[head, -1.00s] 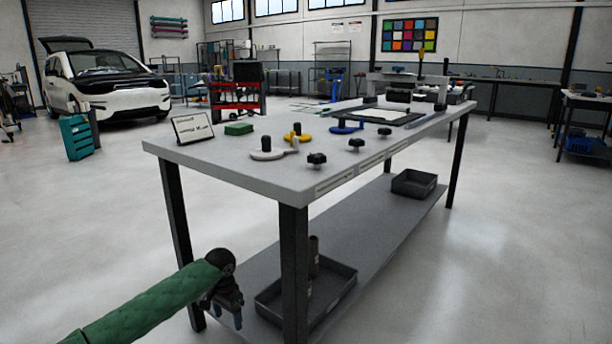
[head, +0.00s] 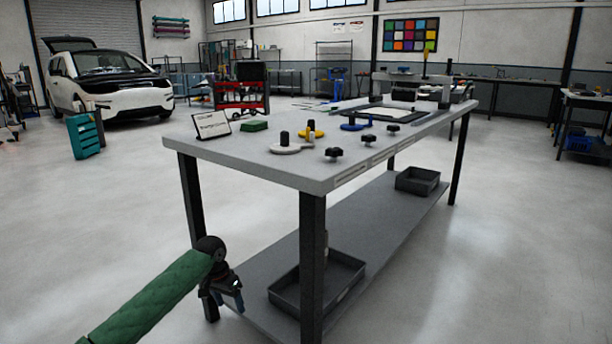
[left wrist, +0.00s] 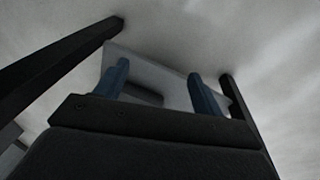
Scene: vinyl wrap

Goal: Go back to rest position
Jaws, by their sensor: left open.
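My left gripper (head: 231,300) hangs low in the head view, at the end of my green-sleeved arm. It is beside the near left leg of the workbench (head: 250,160), below the level of the top. In the left wrist view its two blue fingers (left wrist: 160,88) stand well apart with nothing between them. Beyond the fingers are a pale flat surface and a dark shape, which I cannot identify for sure. My right gripper is in neither view.
On the bench top are a sign (head: 212,124), a green block (head: 254,126), several suction-cup-like tools and black knobs. Grey bins (head: 285,297) sit on the lower shelf. A white car (head: 108,84) stands at the back left.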

